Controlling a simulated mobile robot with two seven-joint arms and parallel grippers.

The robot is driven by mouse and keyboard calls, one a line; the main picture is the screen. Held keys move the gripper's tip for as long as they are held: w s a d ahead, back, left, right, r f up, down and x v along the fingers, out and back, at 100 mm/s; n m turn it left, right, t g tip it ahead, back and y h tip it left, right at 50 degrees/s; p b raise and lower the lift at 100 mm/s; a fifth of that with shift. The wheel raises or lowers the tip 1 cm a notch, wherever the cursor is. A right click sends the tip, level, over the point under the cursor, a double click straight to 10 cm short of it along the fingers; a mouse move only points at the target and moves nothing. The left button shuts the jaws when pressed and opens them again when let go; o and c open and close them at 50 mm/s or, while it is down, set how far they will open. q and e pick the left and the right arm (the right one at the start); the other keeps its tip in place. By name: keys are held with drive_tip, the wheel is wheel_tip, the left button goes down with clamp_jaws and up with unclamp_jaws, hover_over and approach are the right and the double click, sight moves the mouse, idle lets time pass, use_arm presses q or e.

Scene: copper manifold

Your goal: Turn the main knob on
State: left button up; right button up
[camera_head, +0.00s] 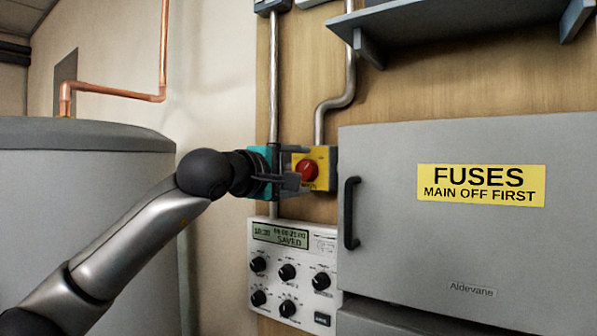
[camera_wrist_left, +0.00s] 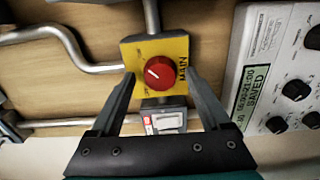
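The main knob (camera_head: 307,171) is a round red knob on a yellow plate on the wooden board. In the left wrist view the red knob (camera_wrist_left: 160,73) has a white pointer line, and the yellow plate (camera_wrist_left: 178,47) reads MAIN; the small position marks are too small to read. My left gripper (camera_head: 300,170) is in front of the knob in the head view. In the left wrist view its two fingers (camera_wrist_left: 160,82) are apart, one on each side of the knob, with nothing gripped; I cannot tell whether they touch it. My right gripper is not in view.
A grey fuse box (camera_head: 400,240) with a black handle (camera_head: 350,212) stands close right of the knob. A white control panel (camera_head: 280,288) with several black knobs is below. Metal conduits (camera_head: 345,75) run above. A grey tank (camera_head: 90,190) stands at left.

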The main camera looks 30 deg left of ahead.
use_arm(q)
drive_tip(key=s+a+b, duration=0.2)
drive_tip(key=s+b, duration=0.2)
drive_tip(key=s, duration=1.1)
idle(0.3)
